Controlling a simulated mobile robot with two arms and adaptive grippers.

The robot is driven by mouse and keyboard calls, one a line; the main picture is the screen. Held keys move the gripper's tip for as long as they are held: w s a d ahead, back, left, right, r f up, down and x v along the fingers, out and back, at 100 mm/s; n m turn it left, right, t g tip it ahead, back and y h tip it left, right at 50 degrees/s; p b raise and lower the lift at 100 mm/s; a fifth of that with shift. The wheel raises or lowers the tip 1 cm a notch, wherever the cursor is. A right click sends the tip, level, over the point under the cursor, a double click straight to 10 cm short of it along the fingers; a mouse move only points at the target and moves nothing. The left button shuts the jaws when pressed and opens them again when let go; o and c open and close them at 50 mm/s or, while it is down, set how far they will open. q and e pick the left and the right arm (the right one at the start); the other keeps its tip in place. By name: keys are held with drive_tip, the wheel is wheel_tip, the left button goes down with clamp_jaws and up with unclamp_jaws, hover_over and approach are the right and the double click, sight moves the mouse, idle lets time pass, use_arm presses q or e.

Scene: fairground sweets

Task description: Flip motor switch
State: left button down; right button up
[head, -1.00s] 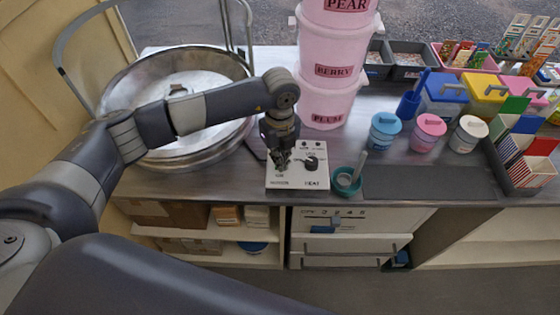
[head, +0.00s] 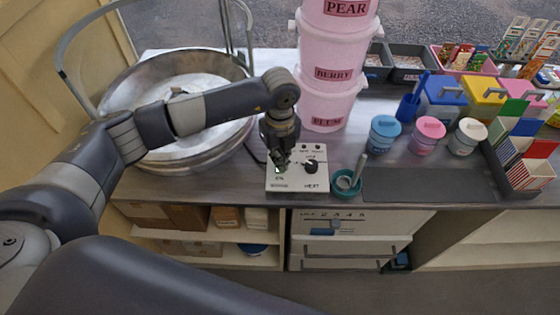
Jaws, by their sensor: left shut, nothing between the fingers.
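The white control panel (head: 300,182) lies on the counter, with a black knob (head: 311,166) above the word HEAT on its right half. The motor switch is not clearly visible; my left gripper covers the left half of the panel, where a switch label shows below the fingertips. My left gripper (head: 279,164) points down there, shut and empty, with its fingertips at or just above the panel; I cannot tell whether they touch. The large round metal pan (head: 130,98) stands to the left, partly behind my left arm. My right gripper is out of view.
Stacked pink tubs (head: 328,105) stand right behind the panel. A teal cup (head: 347,184) with a scoop stands close to its right. Several lidded jars, such as the blue one (head: 384,135), stand farther right. A dark mat (head: 425,184) lies bare at the counter's front.

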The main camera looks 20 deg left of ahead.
use_arm(q)
drive_tip(key=shift+r+p, duration=1.4)
drive_tip(key=shift+r, duration=1.25)
drive_tip(key=shift+f, duration=0.15)
